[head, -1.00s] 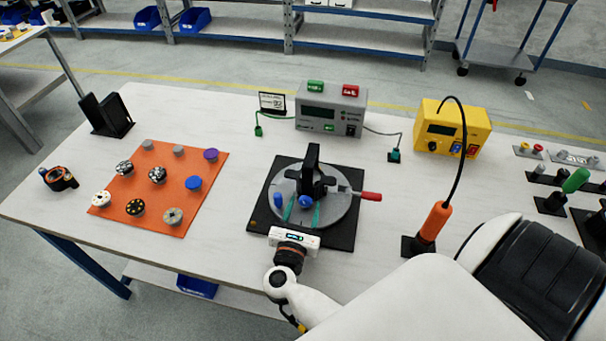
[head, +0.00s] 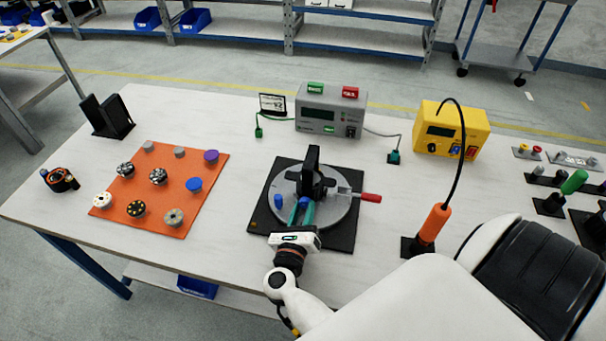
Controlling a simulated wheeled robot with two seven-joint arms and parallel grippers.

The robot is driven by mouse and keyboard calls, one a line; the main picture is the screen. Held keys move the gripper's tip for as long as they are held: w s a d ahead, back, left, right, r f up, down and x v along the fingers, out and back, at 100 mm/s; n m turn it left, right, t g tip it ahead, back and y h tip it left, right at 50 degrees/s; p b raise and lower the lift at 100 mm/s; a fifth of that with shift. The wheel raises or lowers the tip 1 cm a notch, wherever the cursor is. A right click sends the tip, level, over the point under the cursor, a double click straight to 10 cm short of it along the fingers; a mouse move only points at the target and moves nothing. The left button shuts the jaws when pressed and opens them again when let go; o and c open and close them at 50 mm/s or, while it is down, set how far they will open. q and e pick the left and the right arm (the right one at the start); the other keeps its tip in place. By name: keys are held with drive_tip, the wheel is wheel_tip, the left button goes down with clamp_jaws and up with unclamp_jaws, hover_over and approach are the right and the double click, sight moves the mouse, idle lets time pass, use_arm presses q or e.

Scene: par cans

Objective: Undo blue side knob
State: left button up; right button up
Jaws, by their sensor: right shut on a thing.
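A black par can (head: 312,165) stands in a round grey fixture (head: 338,208) on a black base plate (head: 343,240), at the middle of the table. A blue side knob (head: 304,201) is on the near side of the can. My right gripper (head: 302,212) reaches in from the front, and its teal fingers are shut on this knob. A second blue knob (head: 278,200) is to the left on the fixture, outside the fingers. My left gripper is not in view.
An orange mat (head: 150,220) with several knobs and discs lies at left. A grey box (head: 330,112) and a yellow station (head: 452,128) stand behind. A red-handled clamp (head: 370,197) sticks out right of the fixture. An orange-handled tool (head: 434,222) stands further right.

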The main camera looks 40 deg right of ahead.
sight(307, 172)
drive_tip(key=o, duration=1)
drive_tip(key=shift+r, duration=0.1)
wheel_tip(307, 172, up, 10)
drive_tip(key=p, duration=0.7)
drive_tip(key=shift+p, duration=0.4)
